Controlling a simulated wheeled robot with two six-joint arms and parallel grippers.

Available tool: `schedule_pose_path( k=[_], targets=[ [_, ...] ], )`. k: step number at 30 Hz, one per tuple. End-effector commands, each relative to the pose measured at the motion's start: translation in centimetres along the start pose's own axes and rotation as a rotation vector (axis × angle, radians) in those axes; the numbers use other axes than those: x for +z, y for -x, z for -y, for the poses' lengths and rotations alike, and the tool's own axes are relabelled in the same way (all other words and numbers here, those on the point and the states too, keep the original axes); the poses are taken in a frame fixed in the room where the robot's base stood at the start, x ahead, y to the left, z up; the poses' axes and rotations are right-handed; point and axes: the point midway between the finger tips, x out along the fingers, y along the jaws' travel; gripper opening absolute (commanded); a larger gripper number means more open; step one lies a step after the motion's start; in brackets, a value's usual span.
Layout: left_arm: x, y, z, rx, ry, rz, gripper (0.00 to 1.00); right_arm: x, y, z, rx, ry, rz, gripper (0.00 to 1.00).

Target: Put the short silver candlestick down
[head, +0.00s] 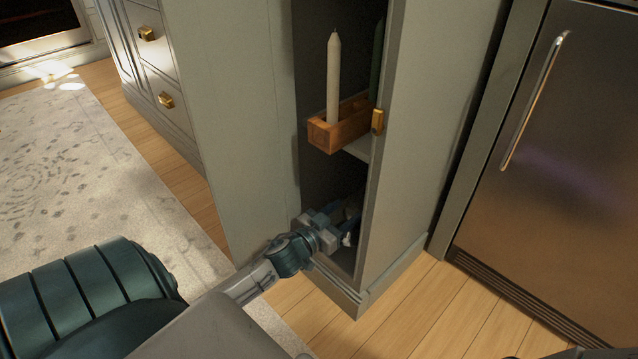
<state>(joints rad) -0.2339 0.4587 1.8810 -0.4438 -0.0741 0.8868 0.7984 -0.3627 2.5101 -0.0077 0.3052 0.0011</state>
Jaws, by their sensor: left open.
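My left gripper (343,218) reaches into the dark lower compartment of the narrow grey-green cabinet (245,120). It is open, with its fingers pointing inward, low down near the compartment's floor. A small pale, shiny bit (347,239) shows at the fingers; it is too small and shadowed to tell whether it is part of the short silver candlestick. I cannot make out the candlestick clearly, as the gripper and shadow cover that spot. My right gripper is not in view.
A wooden box (340,128) holding a white candle (333,75) and a dark green candle (377,62) sits on the shelf above the gripper. A steel fridge (550,170) is farther right.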

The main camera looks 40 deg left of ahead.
Motion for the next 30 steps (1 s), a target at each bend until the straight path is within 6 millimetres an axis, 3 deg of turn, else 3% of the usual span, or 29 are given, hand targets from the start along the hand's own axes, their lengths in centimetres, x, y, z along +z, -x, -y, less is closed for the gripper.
schedule_pose_path(
  k=[1, 5, 12, 21, 30],
  targets=[
    [0.7, 0.5, 0.0, 0.003, -0.004, -0.001, 0.50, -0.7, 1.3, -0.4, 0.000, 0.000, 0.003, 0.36],
    [0.7, 1.6, -0.1, 0.003, -0.003, -0.002, 0.50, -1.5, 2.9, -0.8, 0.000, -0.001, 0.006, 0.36],
    [0.4, 4.3, -0.1, 0.003, -0.003, -0.001, 0.50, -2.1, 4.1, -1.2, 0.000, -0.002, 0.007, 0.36],
    [0.1, 7.6, 0.0, 0.000, -0.004, 0.002, 0.50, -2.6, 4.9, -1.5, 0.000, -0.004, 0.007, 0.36],
    [0.0, 8.9, -0.1, 0.000, 0.002, -0.002, 0.50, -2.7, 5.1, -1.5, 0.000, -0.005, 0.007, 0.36]
  ],
)
